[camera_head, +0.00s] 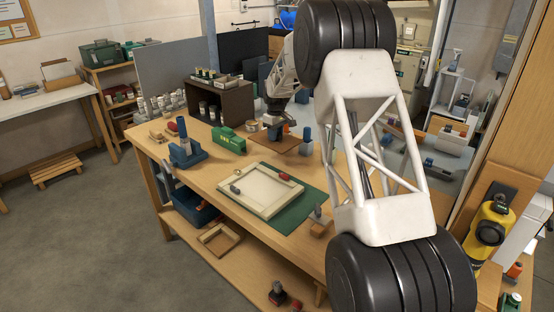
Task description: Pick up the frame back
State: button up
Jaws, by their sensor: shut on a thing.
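The frame back (290,145) appears as a thin brown board near the far side of the workbench, right of the green box. My gripper (273,135) reaches down from above and is shut on the board near its left part. The fingertips are small and partly hidden, so the exact grip is hard to see. I cannot tell whether the board rests on the bench or is slightly raised. A cream picture frame (250,203) lies flat on a green mat (313,200) nearer the front, with small items on it.
A green box (229,140) and a blue tool (186,153) stand left on the workbench (205,177). A blue block (306,142) stands close to the board's right side. A dark shelf unit (222,105) stands behind. My arm hides the bench's right part.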

jog(key=shift+r, duration=0.5)
